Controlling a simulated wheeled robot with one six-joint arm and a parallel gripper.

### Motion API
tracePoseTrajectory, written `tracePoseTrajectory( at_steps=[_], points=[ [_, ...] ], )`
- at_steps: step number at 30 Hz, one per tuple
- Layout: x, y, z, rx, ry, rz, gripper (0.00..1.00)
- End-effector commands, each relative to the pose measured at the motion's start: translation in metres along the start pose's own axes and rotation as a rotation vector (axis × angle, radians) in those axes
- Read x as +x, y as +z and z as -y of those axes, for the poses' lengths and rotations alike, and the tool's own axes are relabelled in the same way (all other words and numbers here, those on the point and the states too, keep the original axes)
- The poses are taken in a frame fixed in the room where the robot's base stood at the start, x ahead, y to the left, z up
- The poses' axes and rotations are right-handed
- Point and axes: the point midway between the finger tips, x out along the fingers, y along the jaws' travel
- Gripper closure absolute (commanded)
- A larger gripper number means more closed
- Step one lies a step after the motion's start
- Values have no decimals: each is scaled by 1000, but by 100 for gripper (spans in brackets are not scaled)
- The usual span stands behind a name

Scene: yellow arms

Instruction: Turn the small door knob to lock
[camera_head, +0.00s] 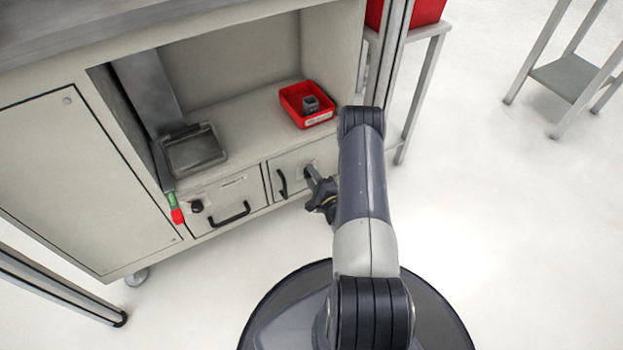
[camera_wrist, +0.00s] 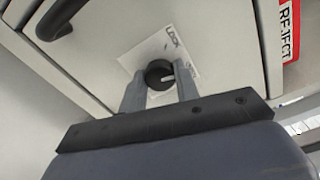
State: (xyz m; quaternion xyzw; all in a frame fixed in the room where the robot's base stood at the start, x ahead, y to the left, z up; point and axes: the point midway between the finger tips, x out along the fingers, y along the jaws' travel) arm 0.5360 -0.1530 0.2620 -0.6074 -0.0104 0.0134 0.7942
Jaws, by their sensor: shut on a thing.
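The small door knob (camera_wrist: 158,75) is round and black with a pale mark on its right side. It sits on a white label reading "LOCK" (camera_wrist: 174,44) on the light door (camera_wrist: 110,35) in the wrist view. My gripper (camera_wrist: 159,90) has one finger on each side of the knob and is shut on it. In the head view my gripper (camera_head: 312,178) reaches the right-hand door under the shelf, and it hides the knob there.
A black handle (camera_head: 282,183) is left of the knob on the same door. The left door has another black handle (camera_head: 233,214) and a black knob (camera_head: 197,206). A red bin (camera_head: 306,104) and a grey tray (camera_head: 194,150) are on the shelf above. A "REJECT" label (camera_wrist: 289,30) is right of the door.

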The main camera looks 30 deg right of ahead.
Motion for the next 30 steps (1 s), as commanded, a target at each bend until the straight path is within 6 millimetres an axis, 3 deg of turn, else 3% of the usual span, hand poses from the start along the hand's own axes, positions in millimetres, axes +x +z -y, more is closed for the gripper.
tracePoseTrajectory(
  at_steps=[30],
  points=[
    [0, 0, -1, -906, 0, 1, 93]
  ],
)
